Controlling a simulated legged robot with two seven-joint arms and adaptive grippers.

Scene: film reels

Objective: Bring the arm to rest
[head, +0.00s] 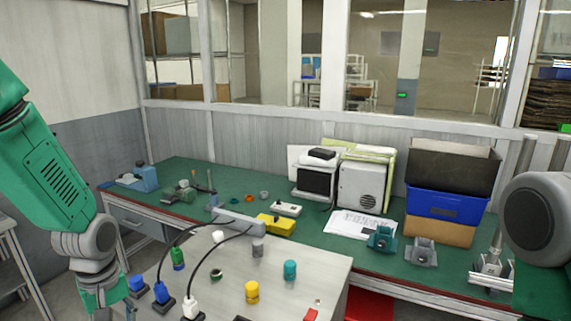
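My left arm (55,170), green with grey joints, comes in from the left and hangs down at the lower left. Its lower end runs out of the bottom of the head view, so the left gripper's fingers do not show. My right arm (535,220) shows at the right edge as a large grey joint with a green link below. The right gripper does not show either. I see nothing held by either arm.
A light worktop (310,270) in front carries a yellow spool (252,292), a teal spool (290,270), plugs and black cables. Behind it, a green bench (240,180) holds stacked crates (450,205), white boxes and vises. My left arm hangs beside the worktop's left side.

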